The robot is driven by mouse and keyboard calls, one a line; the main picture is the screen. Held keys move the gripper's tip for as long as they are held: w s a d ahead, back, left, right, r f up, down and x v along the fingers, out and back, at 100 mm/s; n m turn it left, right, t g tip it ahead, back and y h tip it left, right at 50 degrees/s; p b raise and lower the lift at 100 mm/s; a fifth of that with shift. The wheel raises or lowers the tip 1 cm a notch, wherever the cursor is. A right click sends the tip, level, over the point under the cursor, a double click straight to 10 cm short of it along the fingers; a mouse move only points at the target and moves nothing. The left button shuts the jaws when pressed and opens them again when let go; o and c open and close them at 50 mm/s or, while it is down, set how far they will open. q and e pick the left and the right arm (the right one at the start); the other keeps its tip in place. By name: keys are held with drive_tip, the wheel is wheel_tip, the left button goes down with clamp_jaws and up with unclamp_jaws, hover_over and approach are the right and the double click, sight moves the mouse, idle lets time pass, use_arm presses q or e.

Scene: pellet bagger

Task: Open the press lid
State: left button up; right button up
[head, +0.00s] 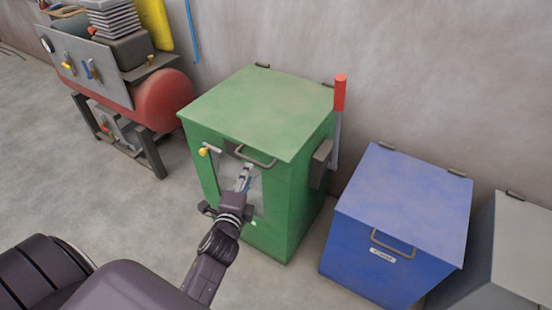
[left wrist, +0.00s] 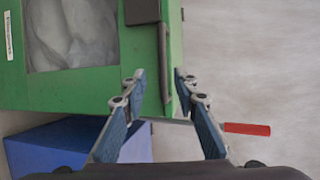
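The green press (head: 285,212) stands against the wall with its lid (head: 262,105) down. A grey bar handle (head: 255,157) sits at the lid's front edge. My left gripper (head: 244,172) is in front of the press, just below the handle. In the left wrist view the left gripper (left wrist: 158,75) is open and empty. The dark handle bar (left wrist: 164,65) shows between its fingers, apart from both; its depth is hard to tell. A window (left wrist: 70,35) with pale contents is in the press front. My right gripper is not in view.
A red-gripped lever (head: 340,95) stands up at the press's right side. A yellow-knobbed latch (head: 205,151) is at its front left. A blue bin (head: 400,205) and grey bin (head: 510,245) stand right. A red tank unit (head: 160,98) stands left; floor between is clear.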

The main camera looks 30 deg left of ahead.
sight(251, 162)
use_arm(q)
drive_tip(key=x, duration=0.6)
drive_tip(key=shift+w+a+r, duration=0.2)
drive_tip(key=shift+w+a, duration=0.05)
drive_tip(key=shift+a, duration=0.05)
drive_tip(key=shift+w+a+f, duration=0.1)
drive_tip(key=shift+w+a, duration=0.05)
drive_tip(key=shift+w, duration=0.35)
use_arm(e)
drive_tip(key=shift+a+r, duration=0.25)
use_arm(q)
drive_tip(key=shift+c, duration=0.5)
clamp_jaws()
